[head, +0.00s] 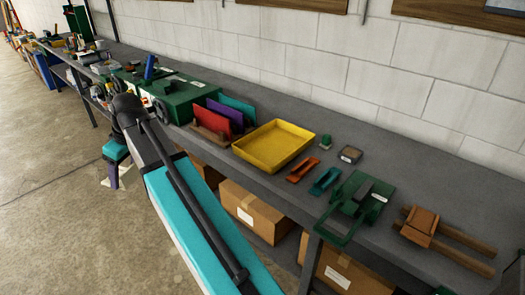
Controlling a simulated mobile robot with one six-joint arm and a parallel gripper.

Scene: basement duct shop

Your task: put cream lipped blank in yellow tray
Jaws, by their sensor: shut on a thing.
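The yellow tray (271,148) sits on the grey bench, empty, near the middle of the head view. My arm reaches to the left of it, and my gripper (114,182) hangs in front of the bench edge, over the floor in the picture. A pale cream flat piece (140,174) shows at the jaws and appears to be the cream lipped blank, held clear of the bench and apart from the tray. The gripper is small here and its fingers and the blank's lip are not clear.
Left of the tray stands a rack with red, purple and teal plates (213,121), then a green machine (180,96). Orange (303,170) and teal (325,181) tools and a green fixture (357,203) lie to its right. Cardboard boxes (252,210) sit below.

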